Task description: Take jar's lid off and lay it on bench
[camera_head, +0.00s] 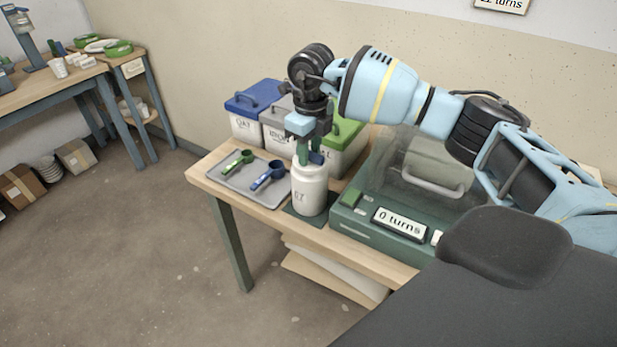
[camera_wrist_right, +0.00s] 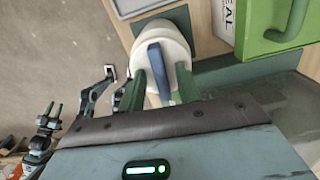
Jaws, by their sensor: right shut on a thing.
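The white jar (camera_head: 309,192) stands upright near the front edge of the wooden bench (camera_head: 228,200). Its white lid (camera_wrist_right: 174,39) with a blue bar handle (camera_wrist_right: 158,72) shows in the right wrist view. In the head view the lid appears to sit on the jar. My right gripper (camera_head: 306,160) reaches down from above, its green fingers on either side of the handle and shut on it. The fingers partly hide the lid in both views. My left gripper (camera_wrist_right: 53,108) shows small at the left of the wrist view, its fingers apart and empty.
A grey tray (camera_head: 240,182) with a green scoop (camera_head: 238,159) and a blue scoop (camera_head: 268,177) lies left of the jar. Lidded buckets stand behind, including a blue-lidded one (camera_head: 247,127). A green machine reading "0 turns" (camera_head: 399,223) is close on the right.

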